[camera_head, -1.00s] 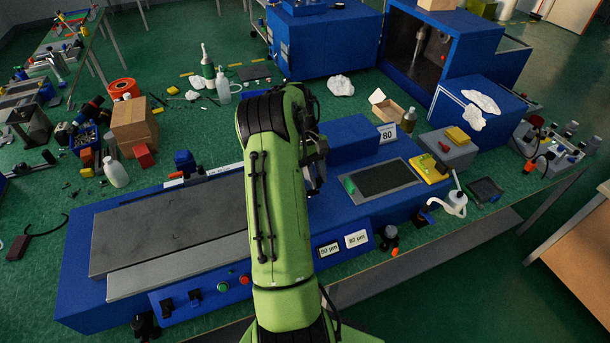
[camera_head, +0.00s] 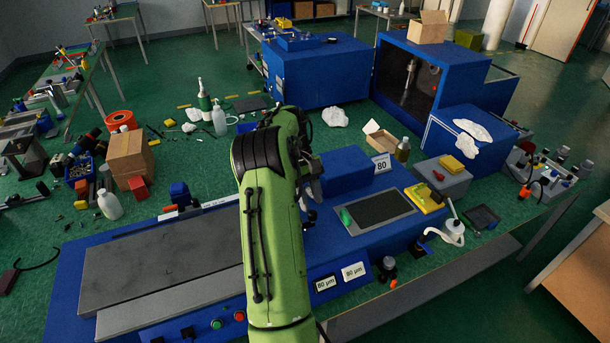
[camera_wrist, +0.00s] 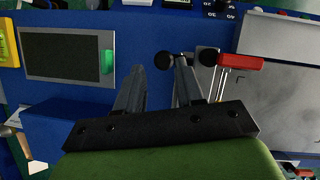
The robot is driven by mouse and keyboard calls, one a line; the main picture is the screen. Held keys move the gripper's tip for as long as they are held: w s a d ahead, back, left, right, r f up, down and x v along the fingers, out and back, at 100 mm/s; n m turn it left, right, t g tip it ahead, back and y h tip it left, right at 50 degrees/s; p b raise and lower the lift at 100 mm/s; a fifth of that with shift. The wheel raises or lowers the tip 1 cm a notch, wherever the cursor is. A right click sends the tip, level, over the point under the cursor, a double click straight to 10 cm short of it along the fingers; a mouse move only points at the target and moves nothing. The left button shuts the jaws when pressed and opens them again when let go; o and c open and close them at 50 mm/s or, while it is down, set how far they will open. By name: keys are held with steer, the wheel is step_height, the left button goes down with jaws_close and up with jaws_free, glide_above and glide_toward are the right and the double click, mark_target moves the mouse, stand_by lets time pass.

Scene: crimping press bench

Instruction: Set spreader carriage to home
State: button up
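In the wrist view, a small grey part with a red bar (camera_wrist: 240,62) and black round knobs (camera_wrist: 207,57) sits beside the grey plate of the blue machine. It looks like the spreader carriage, though I cannot be sure. My gripper (camera_wrist: 161,66) is open, its two fingers apart, with one black knob showing between the fingertips. The right finger lies between the two knobs. I cannot tell whether a finger touches anything. In the head view, my green arm hides most of this spot. The blue machine (camera_head: 70,290) carries a long grey plate (camera_head: 165,262) on its left.
A dark screen panel (camera_head: 380,208) with a green part lies right of my arm; the panel also shows in the wrist view (camera_wrist: 62,54). A blue block (camera_head: 345,172) with an "80" card stands behind.

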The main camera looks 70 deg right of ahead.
steer(key=p+v, duration=0.3)
steer(key=v, duration=0.9)
steer(key=shift+r+p, duration=0.25)
steer(key=shift+p, duration=0.1)
steer(key=shift+w, duration=0.1)
